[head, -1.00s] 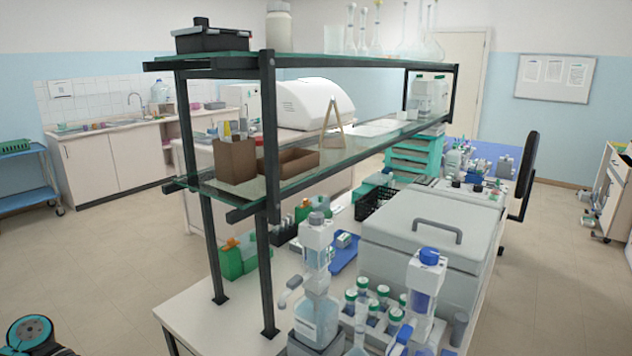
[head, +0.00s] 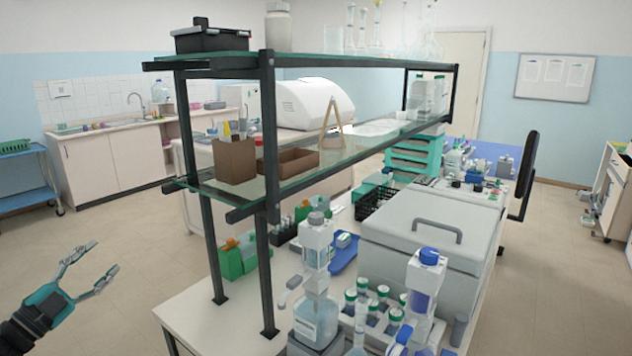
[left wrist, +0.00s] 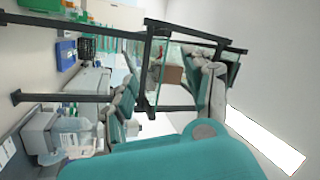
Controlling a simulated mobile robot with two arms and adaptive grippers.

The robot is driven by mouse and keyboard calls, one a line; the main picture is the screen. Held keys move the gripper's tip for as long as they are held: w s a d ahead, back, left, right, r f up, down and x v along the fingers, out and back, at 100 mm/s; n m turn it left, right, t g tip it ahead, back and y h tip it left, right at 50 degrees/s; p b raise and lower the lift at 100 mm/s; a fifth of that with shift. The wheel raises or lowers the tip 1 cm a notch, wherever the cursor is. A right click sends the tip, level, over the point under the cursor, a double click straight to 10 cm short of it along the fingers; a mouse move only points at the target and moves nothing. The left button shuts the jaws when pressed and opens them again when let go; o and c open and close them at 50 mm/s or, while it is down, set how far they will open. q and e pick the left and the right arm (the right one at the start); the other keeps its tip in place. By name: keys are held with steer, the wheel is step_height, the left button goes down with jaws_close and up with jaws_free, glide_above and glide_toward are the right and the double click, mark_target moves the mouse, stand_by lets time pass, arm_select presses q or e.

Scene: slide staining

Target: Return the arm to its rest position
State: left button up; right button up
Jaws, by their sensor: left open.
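My left gripper (head: 104,257) is in the lower left of the head view. Its two grey fingers are spread apart, open and empty, and point up and to the right over the floor. It is left of the bench (head: 190,305) and touches nothing that I can see. The left wrist view is turned sideways and shows teal and grey parts of my own arm and gripper in front of the shelf and bench. My right gripper is in neither view.
A two-level glass shelf with a dark frame (head: 267,150) stands on the bench. Bottles, green-capped tubes and a grey lidded box (head: 430,235) crowd the bench. A blue cart (head: 28,198) stands far left. Floor between cart and bench is clear.

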arm_select(q)
steer(key=w+a+f+n+g+y, duration=0.2)
steer(key=a+f+n+y, duration=0.75)
steer(key=a+y, duration=0.35)
steer(key=s+d+f+n+g, duration=0.15)
steer(key=s+f, duration=0.25)
steer(key=f, duration=0.8)
steer(key=s+d+f+n+g, duration=0.1)
steer(key=s+d+f+g, duration=0.2)
steer(key=f, duration=0.9)
steer(key=s+d+f+n+g, duration=0.1)
steer(key=s+f+g, duration=0.2)
steer(key=s+f, duration=0.55)
steer(key=s+d+f+g+h, duration=0.1)
steer(key=s+d+f+g, duration=0.1)
steer(key=s+d+f, duration=0.65)
steer(key=s+d+f+g+h, duration=0.2)
steer(key=s+d+f+g, duration=0.15)
steer(key=s+f, duration=0.85)
steer(key=s+d+f+g, duration=0.1)
steer(key=s+d+f, duration=0.4)
steer(key=s, duration=0.5)
steer(key=s+d+f+n+g+h, duration=0.1)
steer(key=s+d+f, duration=0.4)
steer(key=s+d, duration=0.5)
steer(key=shift+d+f+g, duration=0.2)
steer(key=shift+f+g, duration=0.15)
steer(key=shift+g, duration=0.35)
steer(key=shift+w, duration=0.1)
